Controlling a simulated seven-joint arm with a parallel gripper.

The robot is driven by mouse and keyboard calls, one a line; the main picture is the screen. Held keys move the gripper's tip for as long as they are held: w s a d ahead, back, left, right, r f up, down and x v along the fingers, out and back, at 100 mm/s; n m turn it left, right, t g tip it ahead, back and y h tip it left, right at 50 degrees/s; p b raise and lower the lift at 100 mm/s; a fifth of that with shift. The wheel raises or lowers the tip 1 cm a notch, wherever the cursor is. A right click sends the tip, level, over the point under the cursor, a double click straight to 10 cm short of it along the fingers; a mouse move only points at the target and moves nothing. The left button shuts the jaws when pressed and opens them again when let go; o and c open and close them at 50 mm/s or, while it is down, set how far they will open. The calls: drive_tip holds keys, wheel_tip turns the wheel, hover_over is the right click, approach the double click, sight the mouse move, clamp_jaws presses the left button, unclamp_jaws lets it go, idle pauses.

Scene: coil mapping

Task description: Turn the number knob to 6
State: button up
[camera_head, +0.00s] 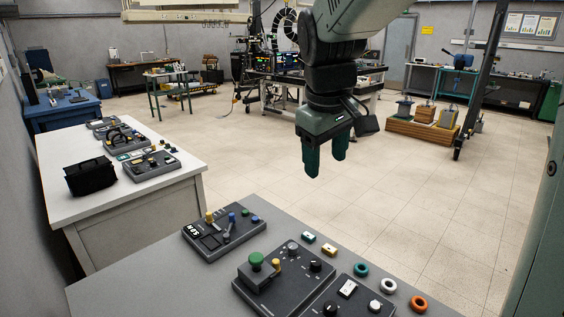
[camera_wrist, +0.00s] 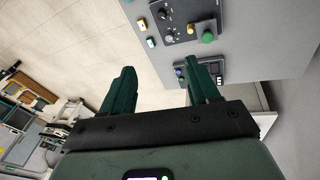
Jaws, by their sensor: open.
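My gripper (camera_head: 326,165) hangs open and empty above the floor, beyond the far edge of the grey table (camera_head: 140,282). Its two dark green fingers also show apart in the wrist view (camera_wrist: 158,78). On the table, the middle panel (camera_head: 270,295) carries a green knob (camera_head: 256,261), a yellow knob (camera_head: 276,264), a silver dial (camera_head: 292,247) and a black dial (camera_head: 316,265). The right panel (camera_head: 352,302) has a black dial (camera_head: 330,308), a silver dial (camera_head: 375,306) and a small white display (camera_head: 347,289). No numbers are legible, so I cannot tell which is the number knob.
A left panel (camera_head: 222,235) has a lever and coloured knobs. Small yellow and green blocks (camera_head: 328,249) and teal, white and orange rings (camera_head: 388,285) lie along the table's edge. A white bench (camera_head: 125,205) with more panels and a black bag (camera_head: 90,177) stands left.

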drive_tip(key=w+a+f+n, duration=0.2)
drive_tip(key=w+f, duration=0.4)
drive_tip(key=w, duration=0.2)
drive_tip(key=n+g, duration=0.3)
drive_tip(key=n, duration=0.2)
hover_over(293, 246)
wheel_tip(293, 246, down, 22)
drive_tip(key=r, duration=0.1)
drive_tip(key=shift+y, duration=0.4)
wheel_tip(293, 246, down, 12)
drive_tip(key=shift+a+r, duration=0.1)
drive_tip(key=shift+c, duration=0.3)
drive_tip(key=c, duration=1)
